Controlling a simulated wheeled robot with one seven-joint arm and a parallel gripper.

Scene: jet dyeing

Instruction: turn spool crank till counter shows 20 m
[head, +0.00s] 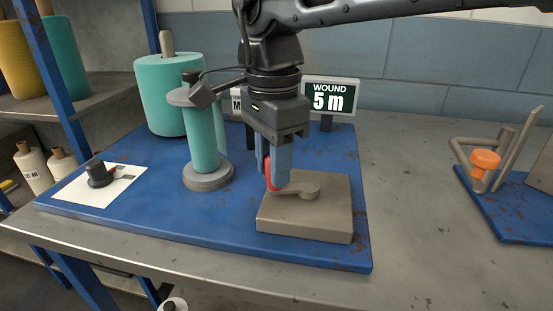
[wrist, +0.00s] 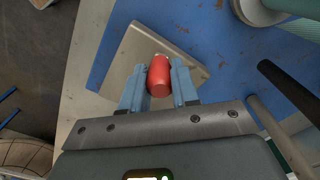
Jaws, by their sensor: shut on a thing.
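My gripper (head: 279,180) points down over the crank and is shut on its red knob (head: 268,173). In the wrist view the red knob (wrist: 159,76) sits between both fingers. The crank arm (head: 298,190) lies flat on top of a grey-brown block (head: 305,225), with the knob at its left end and the pivot to the right. The counter (head: 331,95) behind reads WOUND 5 m. A teal spool (head: 200,135) stands upright on a round grey base left of my gripper. Another sign behind my gripper is mostly hidden.
A large teal roll (head: 165,90) stands at the back left of the blue board (head: 160,225). A white card (head: 125,182) with a black knob (head: 99,174) lies at the left. An orange knob (head: 485,160) on a metal fixture stands at the right. Bare table (head: 410,190) lies between.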

